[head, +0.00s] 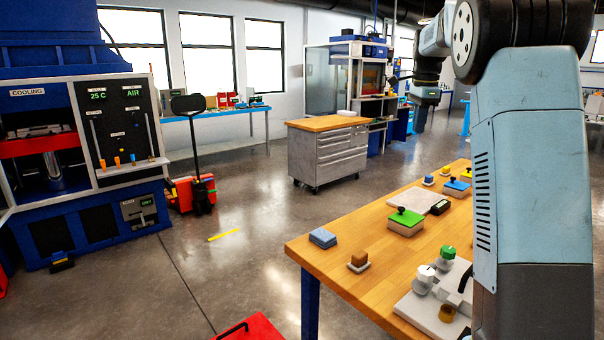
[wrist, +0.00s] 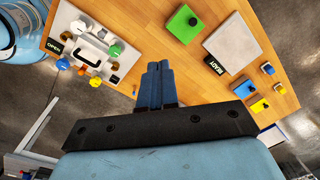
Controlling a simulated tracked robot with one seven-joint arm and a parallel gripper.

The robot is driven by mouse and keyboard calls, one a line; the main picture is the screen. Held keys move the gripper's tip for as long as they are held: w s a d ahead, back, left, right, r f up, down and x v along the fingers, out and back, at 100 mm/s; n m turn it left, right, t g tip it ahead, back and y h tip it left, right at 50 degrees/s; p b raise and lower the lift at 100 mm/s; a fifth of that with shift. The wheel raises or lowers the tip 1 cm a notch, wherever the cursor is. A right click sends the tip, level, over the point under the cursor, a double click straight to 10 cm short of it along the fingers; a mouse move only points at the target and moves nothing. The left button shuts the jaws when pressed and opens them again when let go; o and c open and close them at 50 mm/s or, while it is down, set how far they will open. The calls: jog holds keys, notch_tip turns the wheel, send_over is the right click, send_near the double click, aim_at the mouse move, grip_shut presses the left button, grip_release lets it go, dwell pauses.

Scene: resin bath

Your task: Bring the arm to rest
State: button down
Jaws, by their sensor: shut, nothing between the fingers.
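My gripper (wrist: 158,68) is shut and empty. In the wrist view its two blue-grey fingers lie side by side, touching, above the wooden table (wrist: 150,30). In the head view my light blue arm rises on the right and hides part of the table (head: 330,252).
The table holds a green-topped block (head: 405,220), a blue block (head: 322,238), a brown block (head: 358,260), a pale plate (wrist: 231,42) marked READY, and a white fixture with knobs (head: 436,300). A grey drawer cabinet (head: 328,152) stands behind. The floor between is largely clear.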

jog(key=s+a+r+n+t, duration=0.1)
jog(key=s+a+n, duration=0.25)
jog(key=s, duration=0.75)
jog(key=s+a+n+t, duration=0.15)
jog(key=s+n, duration=0.35)
jog(key=s, duration=0.5)
jog(key=s+a+f+n, duration=0.1)
jog(key=s+f+n, duration=0.2)
jog(key=s, duration=0.3)
jog(key=s+a+f+n+t, duration=0.1)
jog(key=s+a+f+n, duration=0.1)
jog(key=s, duration=0.5)
jog(key=s+a+f+n+t, duration=0.1)
jog(key=s+a+f+n, duration=0.1)
jog(key=s+f+n, duration=0.2)
jog(key=s+f, duration=0.1)
jog(key=s, duration=0.2)
jog(key=shift+f, duration=0.4)
jog(key=shift+s, duration=0.1)
